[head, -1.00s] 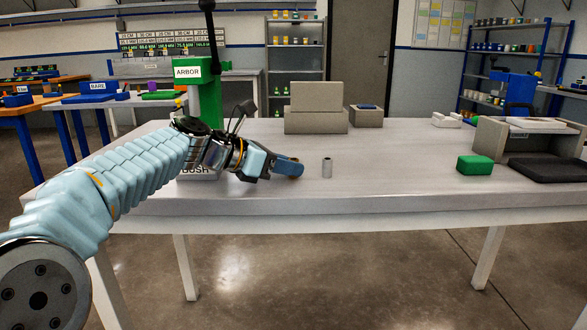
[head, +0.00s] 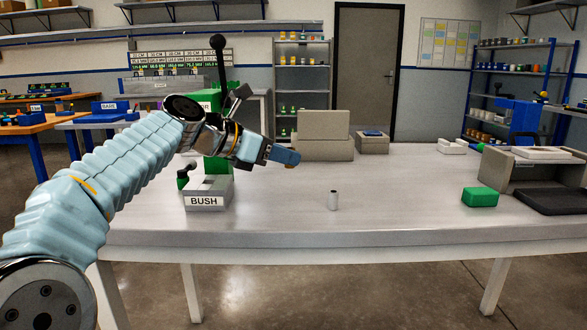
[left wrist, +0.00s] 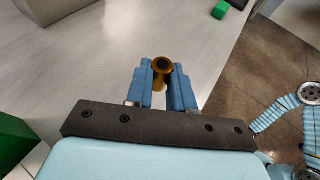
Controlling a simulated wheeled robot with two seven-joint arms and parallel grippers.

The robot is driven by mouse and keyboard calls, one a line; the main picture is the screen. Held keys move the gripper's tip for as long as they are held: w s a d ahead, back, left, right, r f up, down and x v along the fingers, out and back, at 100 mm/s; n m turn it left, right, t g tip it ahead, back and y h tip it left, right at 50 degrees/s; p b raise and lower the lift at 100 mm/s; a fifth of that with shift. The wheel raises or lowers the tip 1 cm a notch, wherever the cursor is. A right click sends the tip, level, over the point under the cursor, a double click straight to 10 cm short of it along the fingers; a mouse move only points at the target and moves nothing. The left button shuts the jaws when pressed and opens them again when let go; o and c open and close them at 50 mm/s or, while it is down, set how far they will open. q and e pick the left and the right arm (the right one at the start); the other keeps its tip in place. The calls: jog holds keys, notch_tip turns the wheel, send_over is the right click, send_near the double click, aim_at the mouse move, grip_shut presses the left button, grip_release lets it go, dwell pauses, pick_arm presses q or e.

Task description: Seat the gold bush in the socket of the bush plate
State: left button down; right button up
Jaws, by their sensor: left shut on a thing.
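The gold bush (left wrist: 161,68) is a short ring with a dark bore, seen in the left wrist view between the two blue fingers. My left gripper (left wrist: 161,82) is shut on it; the gripper also shows in the head view (head: 284,155), raised above the table. In the head view the bush is mostly hidden by the fingers. The bush plate (head: 206,190) is a grey block labelled BUSH at the table's left, below and left of the gripper. Its socket cannot be made out. My right gripper is not in view.
The green arbor press (head: 217,165) stands behind the plate, partly hidden by my arm. Grey blocks (head: 324,137) stand at the back, a green block (head: 480,197) at right. The table's middle is clear.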

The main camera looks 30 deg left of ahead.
pick_arm(q)
jog(key=s+a+f+n+y+b, duration=0.1)
jog(key=s+a+n+y, duration=0.1)
jog(key=s, duration=0.3)
jog(key=s+a+f+n+t+y+b, duration=0.1)
jog(key=s+a+y, duration=0.1)
jog(key=s+a, duration=0.3)
jog(key=s+a+f+n+y+b, duration=0.1)
jog(key=s+a+n+y, duration=0.1)
jog(key=s+a, duration=0.2)
jog(key=shift+s+f+n+t, duration=0.2)
jog(key=shift+s+n+t, duration=0.15)
jog(key=shift+s, duration=0.35)
jog(key=shift+r, duration=0.1)
